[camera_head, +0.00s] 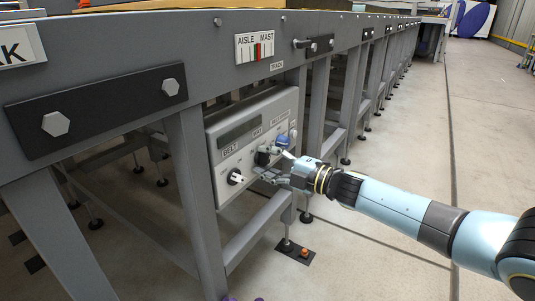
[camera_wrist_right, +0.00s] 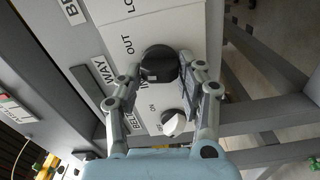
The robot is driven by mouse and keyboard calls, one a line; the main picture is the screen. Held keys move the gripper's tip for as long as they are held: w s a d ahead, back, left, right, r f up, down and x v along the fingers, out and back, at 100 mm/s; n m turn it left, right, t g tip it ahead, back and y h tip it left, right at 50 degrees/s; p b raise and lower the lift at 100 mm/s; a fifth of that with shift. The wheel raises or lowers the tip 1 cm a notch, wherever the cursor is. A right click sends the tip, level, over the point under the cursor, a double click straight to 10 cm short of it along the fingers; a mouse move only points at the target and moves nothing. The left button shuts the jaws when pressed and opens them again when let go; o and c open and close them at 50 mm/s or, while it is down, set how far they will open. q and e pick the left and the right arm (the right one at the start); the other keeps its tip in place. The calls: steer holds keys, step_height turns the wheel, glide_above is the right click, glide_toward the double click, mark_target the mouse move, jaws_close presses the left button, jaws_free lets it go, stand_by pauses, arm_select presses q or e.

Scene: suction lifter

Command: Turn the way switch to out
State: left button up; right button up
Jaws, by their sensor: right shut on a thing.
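The way switch is a black round knob (camera_wrist_right: 160,64) on a light grey control panel (camera_head: 222,195). It also shows, partly covered by my fingers, in the head view (camera_head: 263,157). In the wrist view, the word OUT stands above the knob and WAY to its left; which way the knob points is hard to tell. My right gripper (camera_wrist_right: 167,74) has one finger on each side of the knob and is shut on it. In the head view, my right gripper (camera_head: 273,164) reaches the panel from the right. My left gripper is not in view.
A belt knob (camera_wrist_right: 173,122) sits close by on the panel, near the right gripper's fingers. A blue knob (camera_head: 283,139) is at the panel's upper right. Grey frame legs (camera_head: 194,180) stand beside the panel. The floor to the right is clear.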

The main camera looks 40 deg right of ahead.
steer(key=m+p, duration=0.1)
steer(key=m, duration=0.2)
steer(key=m+p, duration=0.2)
steer(key=shift+d+r+m, duration=0.1)
steer(key=shift+r+m, duration=0.1)
steer(key=shift+m, duration=0.6)
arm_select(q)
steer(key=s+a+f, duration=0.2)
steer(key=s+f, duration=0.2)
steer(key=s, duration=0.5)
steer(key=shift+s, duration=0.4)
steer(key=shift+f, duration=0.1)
arm_select(e)
steer(key=shift+f+m, duration=0.1)
steer(key=shift+m, duration=0.3)
steer(key=o, duration=1.1)
steer(key=shift+s+d, duration=0.1)
steer(key=v, duration=1.1)
steer(key=shift+s+d, duration=0.1)
steer(key=shift+s, duration=0.3)
